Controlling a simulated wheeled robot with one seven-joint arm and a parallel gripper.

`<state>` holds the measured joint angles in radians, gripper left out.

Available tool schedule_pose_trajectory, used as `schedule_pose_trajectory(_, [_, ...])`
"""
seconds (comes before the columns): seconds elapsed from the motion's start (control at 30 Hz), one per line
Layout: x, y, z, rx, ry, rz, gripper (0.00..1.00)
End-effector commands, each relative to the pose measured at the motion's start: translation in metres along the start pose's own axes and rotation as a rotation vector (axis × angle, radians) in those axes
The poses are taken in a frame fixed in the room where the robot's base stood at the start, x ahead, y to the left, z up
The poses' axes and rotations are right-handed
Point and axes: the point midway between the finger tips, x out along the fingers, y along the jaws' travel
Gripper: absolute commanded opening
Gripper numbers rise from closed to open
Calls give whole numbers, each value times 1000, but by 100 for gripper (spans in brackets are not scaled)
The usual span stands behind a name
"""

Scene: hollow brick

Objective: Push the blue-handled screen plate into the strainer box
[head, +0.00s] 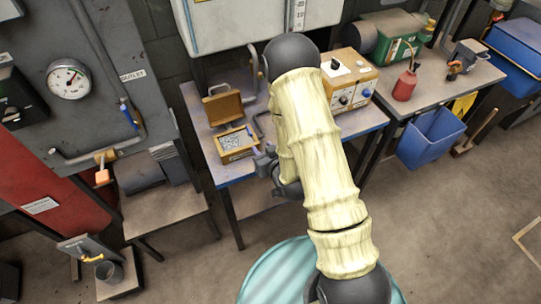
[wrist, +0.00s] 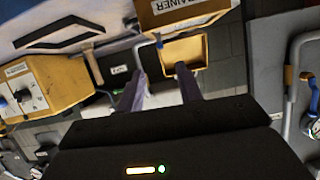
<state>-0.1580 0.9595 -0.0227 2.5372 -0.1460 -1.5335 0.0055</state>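The strainer box (head: 237,155) is a small yellow box on the bench, its lid (head: 222,107) raised. A pale speckled surface shows in its face in the head view. In the head view my gripper (head: 265,161) is right beside the box, partly hidden by my arm.
A yellow control box with knobs (head: 350,80) stands right of my arm on the same bench. A grey pipe (head: 254,72) bends near the lid. A red oil can (head: 404,86) and a blue bin (head: 430,137) are farther right.

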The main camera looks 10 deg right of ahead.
Motion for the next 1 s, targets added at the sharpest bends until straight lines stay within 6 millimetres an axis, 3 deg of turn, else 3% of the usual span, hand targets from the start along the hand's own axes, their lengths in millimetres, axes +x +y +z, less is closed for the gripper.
schedule_pose_trajectory(0.7, [-47,0,-4,-1,-3,0,36])
schedule_pose_trajectory(1.0, [-52,0,-2,0,1,1,36])
